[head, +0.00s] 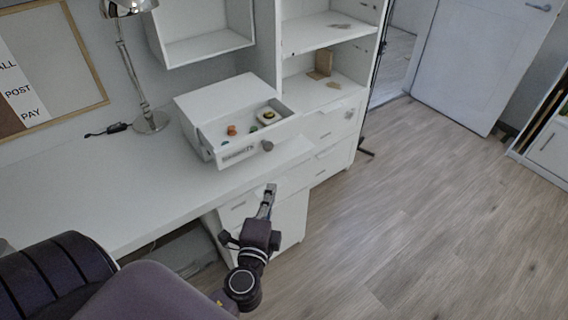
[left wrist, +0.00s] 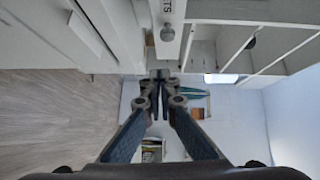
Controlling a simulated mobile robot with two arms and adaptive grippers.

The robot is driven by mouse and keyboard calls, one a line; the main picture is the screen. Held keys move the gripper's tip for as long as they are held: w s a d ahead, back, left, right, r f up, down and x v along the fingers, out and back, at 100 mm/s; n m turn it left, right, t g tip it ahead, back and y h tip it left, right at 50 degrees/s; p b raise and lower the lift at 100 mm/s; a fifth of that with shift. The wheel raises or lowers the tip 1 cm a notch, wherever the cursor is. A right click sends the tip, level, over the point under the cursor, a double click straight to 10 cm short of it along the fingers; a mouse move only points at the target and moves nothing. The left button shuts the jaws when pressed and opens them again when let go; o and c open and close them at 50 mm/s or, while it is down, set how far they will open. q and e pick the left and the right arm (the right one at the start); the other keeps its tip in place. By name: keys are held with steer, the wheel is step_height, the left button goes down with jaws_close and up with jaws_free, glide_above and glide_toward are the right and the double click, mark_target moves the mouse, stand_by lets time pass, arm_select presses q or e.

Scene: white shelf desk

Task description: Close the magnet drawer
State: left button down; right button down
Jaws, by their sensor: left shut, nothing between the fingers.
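The magnet drawer (head: 238,153) is pulled out of a small white box (head: 228,95) on the desk. Its front carries a printed label and a round grey knob (head: 267,146). Several small coloured pieces lie inside the drawer. My left gripper (head: 270,189) is shut and empty, below and in front of the drawer, apart from it, just beyond the desk edge. In the left wrist view the shut fingers (left wrist: 160,76) point toward the furniture, with the knob (left wrist: 167,34) and part of the label near the top. My right gripper is not in view.
The white desk (head: 110,185) has a chrome lamp (head: 150,121) left of the box. White drawers (head: 332,125) and open shelves (head: 318,92) stand to the right. A dark chair (head: 60,270) is at the lower left. The wooden floor (head: 430,220) on the right is clear.

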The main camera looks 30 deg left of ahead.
mark_target(246, 131)
arm_select(q)
steer(key=s+a+r+p+x, duration=0.1)
steer(key=a+p+x, duration=0.1)
steer(key=x, duration=1.1)
steer(key=shift+a+r+p, duration=0.25)
steer(key=shift+r+p, duration=0.15)
steer(key=shift+p, duration=0.45)
steer(key=shift+a, duration=0.2)
steer(key=w+a+b, duration=0.1)
steer(key=a, duration=0.3)
steer(key=w+a+b, duration=0.2)
steer(key=a, duration=0.2)
steer(key=w+a+b, duration=0.1)
steer(key=w+a, duration=0.1)
steer(key=a, duration=0.2)
steer(key=shift+w+a+f+b, duration=0.15)
steer(key=shift+a+b, duration=0.05)
steer(key=shift+b, duration=0.15)
steer(key=shift+w+a+r, duration=0.1)
steer(key=shift+a+r, duration=0.1)
steer(key=shift+r, duration=0.05)
steer(key=shift+a, duration=0.1)
